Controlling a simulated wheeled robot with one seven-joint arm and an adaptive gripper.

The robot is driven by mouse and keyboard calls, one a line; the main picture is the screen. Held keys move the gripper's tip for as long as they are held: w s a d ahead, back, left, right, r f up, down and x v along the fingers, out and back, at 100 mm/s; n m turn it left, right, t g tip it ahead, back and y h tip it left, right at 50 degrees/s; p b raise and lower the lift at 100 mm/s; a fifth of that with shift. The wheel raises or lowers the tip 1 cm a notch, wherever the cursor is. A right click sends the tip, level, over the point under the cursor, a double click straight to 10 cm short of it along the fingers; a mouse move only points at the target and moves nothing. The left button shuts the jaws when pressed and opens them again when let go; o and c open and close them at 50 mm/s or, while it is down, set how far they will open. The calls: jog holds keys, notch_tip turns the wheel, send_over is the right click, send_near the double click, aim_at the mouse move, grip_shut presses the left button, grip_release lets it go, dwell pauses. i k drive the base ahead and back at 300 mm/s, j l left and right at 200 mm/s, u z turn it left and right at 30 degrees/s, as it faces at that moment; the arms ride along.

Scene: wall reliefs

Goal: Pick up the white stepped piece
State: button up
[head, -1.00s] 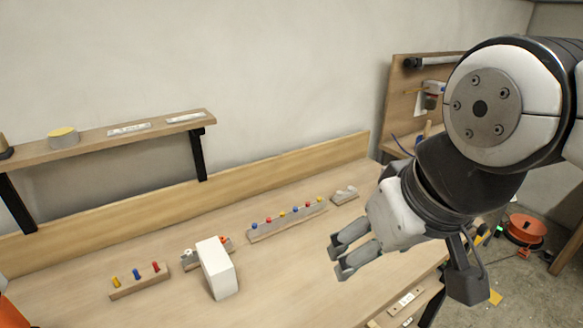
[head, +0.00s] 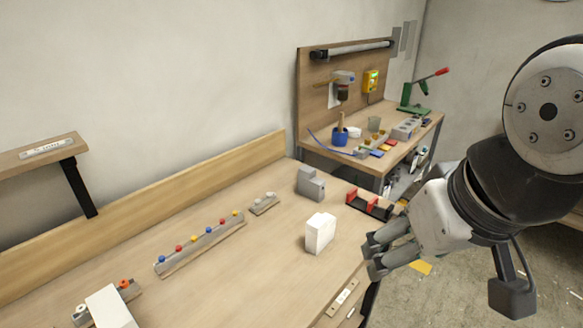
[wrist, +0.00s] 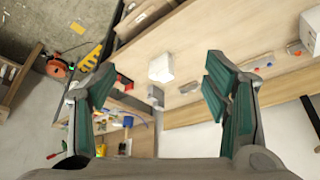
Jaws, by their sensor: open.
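A white block with a slight step in its top (head: 320,233) stands upright on the workbench, right of the middle in the head view. It also shows in the wrist view (wrist: 161,67), between and beyond the fingers. My gripper (head: 371,256) is open and empty, to the right of the white block and apart from it. In the wrist view my gripper (wrist: 155,95) has its two fingers wide apart. A second, plain-looking white block (head: 110,307) stands at the lower left and is cut off by the frame edge.
A grey stepped block (head: 309,184) stands behind the white one, with a red-and-black holder (head: 369,205) to its right. A strip with coloured pegs (head: 200,245) and a small grey piece (head: 263,204) lie left. A second bench (head: 420,130) stands behind. Bench space in front is clear.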

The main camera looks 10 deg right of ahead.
aim_at(319, 228)
jog(key=i+l+u, duration=0.35)
jog(key=l, duration=0.3)
jog(key=l+u, duration=0.2)
jog(key=i+l+u, duration=0.15)
jog(key=l, duration=0.35)
